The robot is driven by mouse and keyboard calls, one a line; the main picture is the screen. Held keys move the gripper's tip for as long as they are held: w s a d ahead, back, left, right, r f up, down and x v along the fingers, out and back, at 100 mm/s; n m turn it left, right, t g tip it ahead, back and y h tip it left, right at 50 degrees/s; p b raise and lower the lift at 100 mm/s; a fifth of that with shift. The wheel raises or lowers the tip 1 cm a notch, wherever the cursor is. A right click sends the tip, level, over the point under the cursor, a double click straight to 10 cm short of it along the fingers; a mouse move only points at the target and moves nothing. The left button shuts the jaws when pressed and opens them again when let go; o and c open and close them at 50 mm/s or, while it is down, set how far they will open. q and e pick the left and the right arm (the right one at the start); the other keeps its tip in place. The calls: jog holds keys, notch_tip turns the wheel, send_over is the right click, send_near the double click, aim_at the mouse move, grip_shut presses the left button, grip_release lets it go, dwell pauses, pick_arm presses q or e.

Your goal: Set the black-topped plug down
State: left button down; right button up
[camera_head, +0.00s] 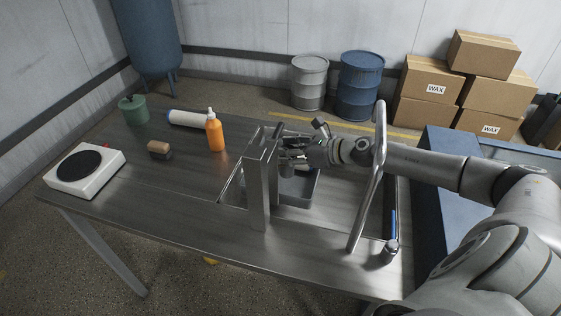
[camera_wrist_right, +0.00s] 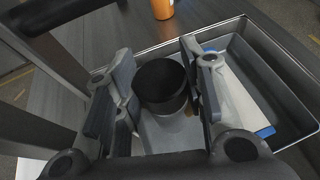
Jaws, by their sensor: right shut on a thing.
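My right gripper (camera_head: 288,150) reaches in from the right, behind the upright metal frame. In the right wrist view its two fingers (camera_wrist_right: 160,95) stand on either side of the plug (camera_wrist_right: 162,88), a grey cylinder with a dark, round top. The gripper is shut on the plug. The plug looks upright, over or in the grey tray area; I cannot tell whether its bottom touches anything. In the head view the frame and the gripper mostly hide the plug. My left gripper is not in view.
A grey tray (camera_head: 298,203) sits in the table opening. The metal frame (camera_head: 259,190) and a curved metal pipe (camera_head: 367,180) stand close by. An orange bottle (camera_head: 215,134), a brush (camera_head: 159,150) and a white hotplate (camera_head: 64,184) stand left. The front left tabletop is clear.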

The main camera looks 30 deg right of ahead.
aim_at(286, 172)
jog(key=shift+w+a+f+p, duration=0.2)
jog(key=shift+w+f, duration=0.2)
jog(key=shift+f, duration=0.8)
jog(key=shift+w+a+f+p, duration=0.15)
jog(key=shift+w+f, duration=0.2)
jog(key=shift+f, duration=0.8)
jog(key=shift+w+a+f+p, duration=0.15)
jog(key=shift+w+f, duration=0.25)
jog(key=shift+f, duration=0.8)
jog(key=o, duration=0.6)
jog(key=shift+f, duration=0.15)
jog(key=o, duration=0.4)
jog(key=shift+s+r, duration=0.1)
jog(key=shift+r, duration=0.15)
